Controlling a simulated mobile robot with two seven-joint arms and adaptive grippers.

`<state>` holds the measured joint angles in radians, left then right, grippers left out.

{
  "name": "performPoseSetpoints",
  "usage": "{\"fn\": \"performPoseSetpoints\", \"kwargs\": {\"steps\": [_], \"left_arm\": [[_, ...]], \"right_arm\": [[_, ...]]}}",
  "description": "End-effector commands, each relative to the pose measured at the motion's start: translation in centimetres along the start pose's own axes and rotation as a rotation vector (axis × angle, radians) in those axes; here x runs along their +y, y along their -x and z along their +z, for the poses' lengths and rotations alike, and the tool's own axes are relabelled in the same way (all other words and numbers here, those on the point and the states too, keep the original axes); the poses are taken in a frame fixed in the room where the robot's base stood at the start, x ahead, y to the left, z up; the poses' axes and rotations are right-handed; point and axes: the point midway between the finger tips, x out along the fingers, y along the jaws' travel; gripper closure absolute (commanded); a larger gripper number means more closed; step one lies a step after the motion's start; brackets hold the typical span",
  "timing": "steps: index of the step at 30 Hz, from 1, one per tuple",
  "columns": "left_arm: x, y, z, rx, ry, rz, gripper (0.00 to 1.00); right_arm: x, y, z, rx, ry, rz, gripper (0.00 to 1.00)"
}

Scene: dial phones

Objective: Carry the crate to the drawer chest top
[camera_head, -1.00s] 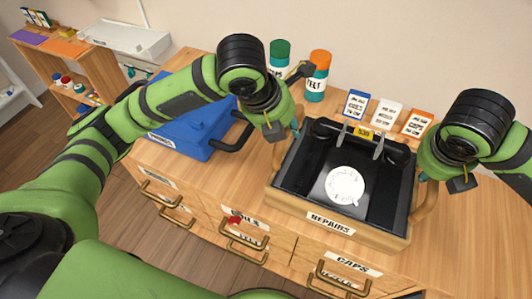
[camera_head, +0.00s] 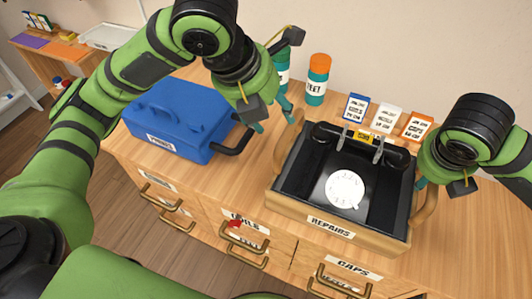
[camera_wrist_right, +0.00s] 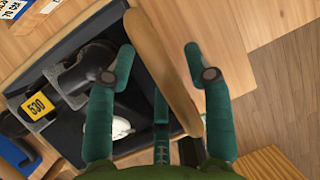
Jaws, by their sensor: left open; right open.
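The wooden crate (camera_head: 282,197), labelled REPAIRS, stands on the drawer chest top (camera_head: 475,225). It holds a black dial phone (camera_head: 362,191) with a white dial and a yellow 530 tag. My left gripper (camera_head: 272,116) is open and empty, above the chest top and apart from the crate's left handle (camera_head: 288,130). My right gripper (camera_head: 421,184) is at the crate's right handle (camera_head: 426,208). In the right wrist view its open fingers (camera_wrist_right: 158,58) stand on either side of the handle (camera_wrist_right: 163,75), with gaps showing.
A blue toolbox (camera_head: 180,115) with a black handle stands left of the crate. Teal bottles, one with an orange cap (camera_head: 317,78), and small cards (camera_head: 387,117) stand behind. Drawers with brass handles (camera_head: 245,250) are in front. The chest top to the right is clear.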

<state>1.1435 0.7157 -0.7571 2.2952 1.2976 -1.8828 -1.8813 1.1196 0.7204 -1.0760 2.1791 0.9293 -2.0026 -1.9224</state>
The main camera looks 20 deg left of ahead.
Motion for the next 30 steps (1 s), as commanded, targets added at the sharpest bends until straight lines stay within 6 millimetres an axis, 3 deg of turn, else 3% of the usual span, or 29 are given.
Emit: {"fn": "performPoseSetpoints", "kwargs": {"steps": [4, 11, 30], "left_arm": [[0.0, 1.9, 0.1, -0.002, 0.0, 0.001, 0.48], [0.1, 2.8, 0.0, 0.001, 0.001, 0.001, 0.48], [0.0, 2.7, 0.0, 0.001, 0.001, 0.001, 0.48]], "right_arm": [[0.0, 0.0, 0.0, 0.0, 0.0, 0.0, 0.48], [0.0, 0.8, 0.1, -0.004, 0.001, 0.001, 0.48], [0.0, 10.6, 0.1, -0.005, 0.0, 0.0, 0.48]]}}
